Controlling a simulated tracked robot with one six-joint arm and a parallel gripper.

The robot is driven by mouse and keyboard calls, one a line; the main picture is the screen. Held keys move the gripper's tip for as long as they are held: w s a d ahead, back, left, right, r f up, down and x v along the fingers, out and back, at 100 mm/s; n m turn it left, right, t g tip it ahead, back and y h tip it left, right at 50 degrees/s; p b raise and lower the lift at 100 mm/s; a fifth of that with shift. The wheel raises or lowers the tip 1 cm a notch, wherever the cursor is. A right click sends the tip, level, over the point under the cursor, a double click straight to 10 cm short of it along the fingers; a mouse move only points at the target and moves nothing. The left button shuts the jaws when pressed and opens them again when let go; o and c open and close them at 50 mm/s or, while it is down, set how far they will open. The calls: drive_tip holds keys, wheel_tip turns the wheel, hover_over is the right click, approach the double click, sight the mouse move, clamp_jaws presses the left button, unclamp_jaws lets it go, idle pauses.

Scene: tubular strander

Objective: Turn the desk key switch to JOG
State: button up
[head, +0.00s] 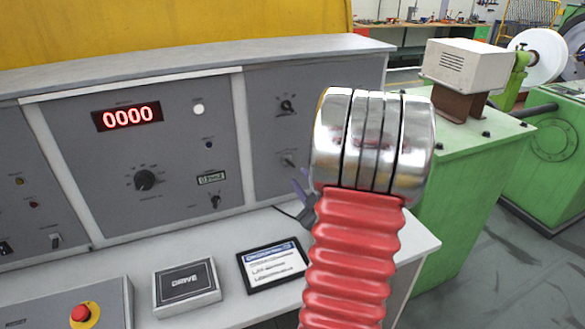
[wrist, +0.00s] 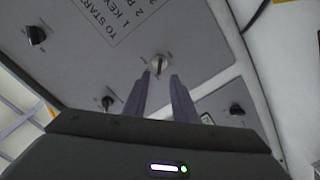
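The key switch (wrist: 158,63) shows in the wrist view as a small round silver lock with a key on a grey panel. In the head view a small silver switch (head: 288,160) on the right desk panel appears to be the same one. My gripper (wrist: 160,76) is open and empty, its two grey-purple fingers pointing at the switch, tips just short of it in the picture. Whether they touch it is unclear. In the head view my gripper (head: 299,188) is partly hidden behind my red arm sleeve. I cannot read the JOG mark or the key's setting.
Black rotary knobs (wrist: 36,35) (wrist: 107,103) (wrist: 237,109) surround the key, beside an instruction plate (wrist: 112,20). On the desk lie a tablet (head: 272,265), a DRIVE box (head: 186,286) and a red stop button (head: 80,313). A green machine (head: 455,200) stands right.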

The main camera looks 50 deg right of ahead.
sight(289, 162)
drive_tip(key=x, duration=0.8)
clamp_jaws()
